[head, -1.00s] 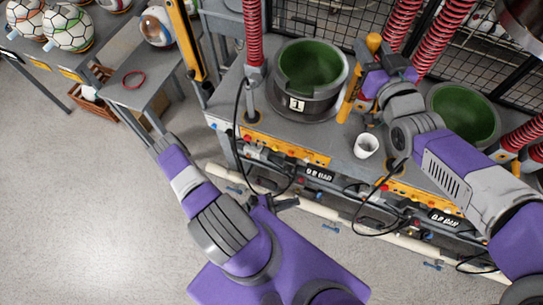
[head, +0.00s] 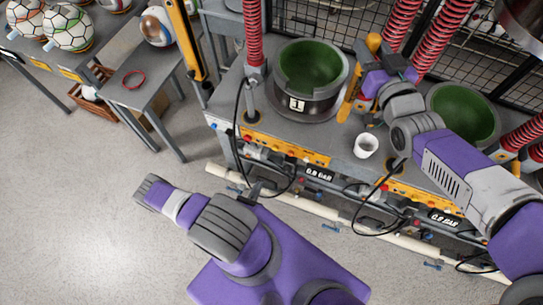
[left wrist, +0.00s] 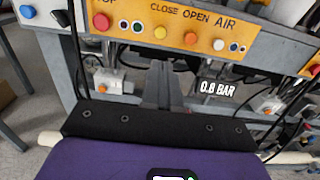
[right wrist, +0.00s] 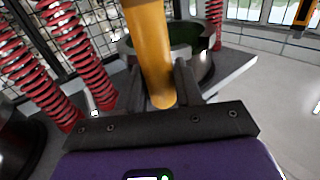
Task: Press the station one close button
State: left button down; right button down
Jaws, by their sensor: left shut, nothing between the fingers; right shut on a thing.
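The station one press bowl (head: 311,70), green inside with a "1" plate, stands on the grey bench. Its orange panel (head: 280,146) is on the bench front. In the left wrist view, a yellow button (left wrist: 160,31) sits below the word CLOSE, beside a red-orange one (left wrist: 190,38) under OPEN. My left gripper (left wrist: 163,84) is shut and empty, below and apart from the panel; in the head view its tip (head: 255,191) shows just beyond my arm. My right gripper (right wrist: 163,85) is shut on a yellow-orange cylinder (right wrist: 148,45), which stands right of the bowl (head: 358,75).
A white cup (head: 366,145) stands on the bench front. A second green bowl (head: 463,112) is at the right. Red spring hoses (head: 253,40) rise around the bowls. A pale pipe (head: 320,207) runs low along the bench. Floor at the left is free.

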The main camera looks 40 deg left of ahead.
aim_at(274, 150)
pick_arm(q)
jog(key=x, duration=1.3)
jog(key=shift+w, duration=0.2)
jog(key=shift+w+a, duration=0.2)
jog(key=shift+w, duration=0.4)
jog(key=shift+w+a+r, duration=0.1)
jog(key=shift+w, duration=0.05)
pick_arm(e)
jog(key=shift+s+r, duration=0.15)
jog(key=shift+s, duration=0.2)
pick_arm(q)
jog(key=shift+r, duration=0.1)
pick_arm(e)
jog(key=shift+s+d, duration=0.1)
jog(key=shift+s, duration=0.05)
pick_arm(q)
jog(key=shift+w, duration=0.15)
pick_arm(e)
jog(key=shift+w, duration=0.3)
pick_arm(q)
jog(key=shift+s, duration=0.4)
jog(key=v, duration=1.4)
pick_arm(e)
jog(key=shift+w, duration=0.2)
